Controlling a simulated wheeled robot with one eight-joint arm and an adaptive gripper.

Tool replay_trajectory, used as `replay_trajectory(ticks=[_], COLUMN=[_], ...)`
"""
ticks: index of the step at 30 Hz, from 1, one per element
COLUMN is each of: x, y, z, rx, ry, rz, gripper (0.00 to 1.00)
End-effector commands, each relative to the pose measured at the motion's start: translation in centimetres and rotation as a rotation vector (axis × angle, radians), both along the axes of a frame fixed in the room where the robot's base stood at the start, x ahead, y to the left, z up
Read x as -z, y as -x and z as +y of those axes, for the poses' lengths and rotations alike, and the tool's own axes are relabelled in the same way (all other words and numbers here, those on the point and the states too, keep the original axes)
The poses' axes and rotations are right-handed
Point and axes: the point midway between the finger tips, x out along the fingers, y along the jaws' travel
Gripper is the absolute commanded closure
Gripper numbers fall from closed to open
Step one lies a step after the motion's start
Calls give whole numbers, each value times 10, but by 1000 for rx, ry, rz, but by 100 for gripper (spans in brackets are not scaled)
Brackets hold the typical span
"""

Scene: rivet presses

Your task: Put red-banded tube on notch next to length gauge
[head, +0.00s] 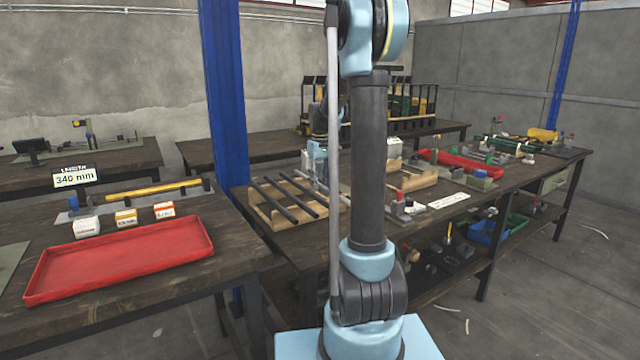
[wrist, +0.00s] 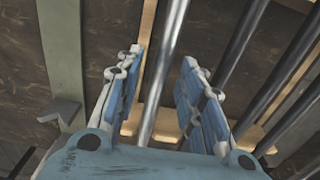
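My gripper (wrist: 163,58) is open, with its two blue fingers on either side of a shiny grey tube (wrist: 163,80) in the wrist view; I cannot tell whether they touch it. In the head view my gripper (head: 316,158) is small and partly hidden by my arm, at the wooden rack (head: 262,213). Several dark tubes (head: 298,198) lie across this rack. I see no red band on any tube. The length gauge, with a yellow bar (head: 150,190) and a display (head: 75,178) reading 340 mm, is on the left table. I cannot make out its notch.
A blue pillar (head: 226,90) stands between the tables. Another wooden rack (head: 412,177) is right of my arm.

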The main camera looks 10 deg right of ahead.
Motion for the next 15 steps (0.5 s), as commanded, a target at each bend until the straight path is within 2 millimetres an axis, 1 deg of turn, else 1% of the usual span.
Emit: replay_trajectory(ticks=[5, 15], x=[-19, -81], y=[1, 0], z=[0, 1], rx=[0, -1], ry=[0, 0], rz=[0, 0], gripper=[65, 65])
